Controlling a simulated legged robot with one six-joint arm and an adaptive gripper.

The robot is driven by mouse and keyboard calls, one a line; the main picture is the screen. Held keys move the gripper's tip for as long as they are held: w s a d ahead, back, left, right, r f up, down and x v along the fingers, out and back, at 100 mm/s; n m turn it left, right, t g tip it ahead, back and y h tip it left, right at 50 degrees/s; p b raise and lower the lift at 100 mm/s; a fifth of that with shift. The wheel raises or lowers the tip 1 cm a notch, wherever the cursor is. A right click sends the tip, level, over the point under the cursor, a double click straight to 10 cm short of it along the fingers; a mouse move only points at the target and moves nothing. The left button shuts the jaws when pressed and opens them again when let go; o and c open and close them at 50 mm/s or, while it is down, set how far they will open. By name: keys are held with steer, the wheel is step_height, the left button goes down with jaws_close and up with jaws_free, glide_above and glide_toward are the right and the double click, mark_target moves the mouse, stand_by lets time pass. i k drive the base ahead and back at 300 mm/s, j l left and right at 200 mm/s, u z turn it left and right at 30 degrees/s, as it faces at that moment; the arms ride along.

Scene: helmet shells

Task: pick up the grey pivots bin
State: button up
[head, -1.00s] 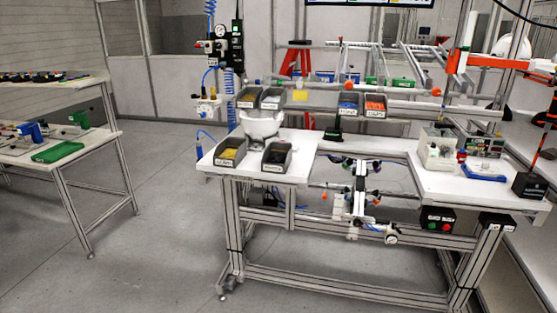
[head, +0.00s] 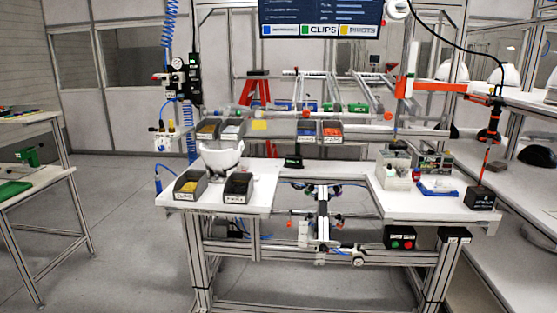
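Two dark grey bins stand on the left part of the white workbench (head: 262,181). The left one (head: 190,195) holds yellow pieces, and the right one (head: 237,197) looks dark inside. Both have white front labels too small to read surely, so I cannot tell which is the pivots bin. More grey bins sit on the raised shelf behind: a left pair (head: 208,136) (head: 232,135), a bin with blue pieces (head: 306,138), and one with orange-red pieces (head: 332,139). My gripper is not in view.
A white helmet shell (head: 221,157) stands behind the front bins. Boxes (head: 396,176), a blue tool (head: 438,188) and a black block (head: 481,198) occupy the bench's right side. A side table (head: 35,190) stands left, with open floor (head: 130,230) between.

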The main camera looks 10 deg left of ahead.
mark_target(238, 189)
steer(key=i+j+u, duration=0.1)
steer(key=u, duration=0.25)
steer(key=i+u, duration=0.15)
steer(key=u, duration=0.2)
steer(key=i+u, duration=0.1)
steer(key=u, duration=0.25)
steer(key=i+l+u, duration=0.2)
steer(key=i, duration=0.3)
steer(key=i+l+u, duration=0.2)
steer(key=i, duration=0.35)
steer(key=i+l+u, duration=0.2)
steer(key=i, duration=0.25)
steer(key=i+l, duration=0.2)
steer(key=i, duration=0.2)
steer(key=i+l, duration=0.2)
steer(key=i, duration=0.15)
